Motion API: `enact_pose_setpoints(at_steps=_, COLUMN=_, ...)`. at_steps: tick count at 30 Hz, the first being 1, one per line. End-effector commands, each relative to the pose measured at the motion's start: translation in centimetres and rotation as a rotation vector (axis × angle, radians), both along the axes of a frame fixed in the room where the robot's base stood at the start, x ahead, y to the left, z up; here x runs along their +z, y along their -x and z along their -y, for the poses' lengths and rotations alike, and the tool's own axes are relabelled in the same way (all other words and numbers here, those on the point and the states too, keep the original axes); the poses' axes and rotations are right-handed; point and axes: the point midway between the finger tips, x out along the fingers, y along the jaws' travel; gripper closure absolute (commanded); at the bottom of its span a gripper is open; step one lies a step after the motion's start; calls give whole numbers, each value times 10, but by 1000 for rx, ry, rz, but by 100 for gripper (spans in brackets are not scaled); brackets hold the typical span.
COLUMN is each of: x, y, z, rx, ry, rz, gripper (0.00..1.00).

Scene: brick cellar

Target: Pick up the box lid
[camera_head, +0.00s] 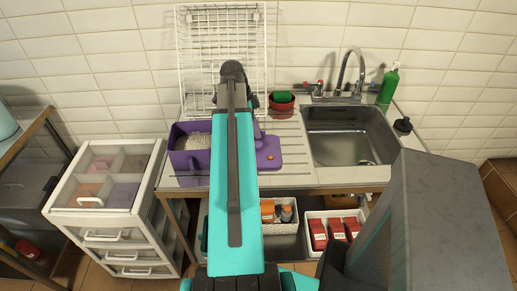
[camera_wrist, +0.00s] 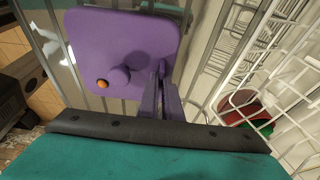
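The flat purple box lid (camera_head: 268,152) lies on the counter left of the sink, partly hidden by my arm. In the wrist view the lid (camera_wrist: 125,40) shows a round purple knob and a small orange spot. The open purple box (camera_head: 190,158) stands left of the lid with pale grainy stuff inside. My gripper (camera_wrist: 161,75) reaches over the counter, its narrow dark-purple fingers beside the lid's edge in the wrist view. The knob is apart from the fingers. The gap between the fingers is unclear.
A white wire rack (camera_head: 221,40) stands behind the box. Red and green bowls (camera_head: 281,100), a sink (camera_head: 350,135) and a green bottle (camera_head: 388,84) are to the right. A white drawer unit (camera_head: 110,195) stands left. Bins (camera_head: 333,217) sit below the counter.

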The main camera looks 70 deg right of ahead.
Motion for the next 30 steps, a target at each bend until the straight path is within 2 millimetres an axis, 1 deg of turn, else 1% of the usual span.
enact_pose_setpoints(at_steps=8, x=1, y=0, z=0, rx=0, ry=0, rz=0, gripper=100)
enact_pose_setpoints(at_steps=14, x=8, y=0, z=0, rx=0, ry=1, rz=0, gripper=100)
enact_pose_setpoints(at_steps=20, x=25, y=0, z=1, rx=1, ry=2, rz=1, gripper=100)
enact_pose_setpoints(at_steps=30, x=68, y=0, z=1, rx=0, ry=2, rz=0, gripper=100)
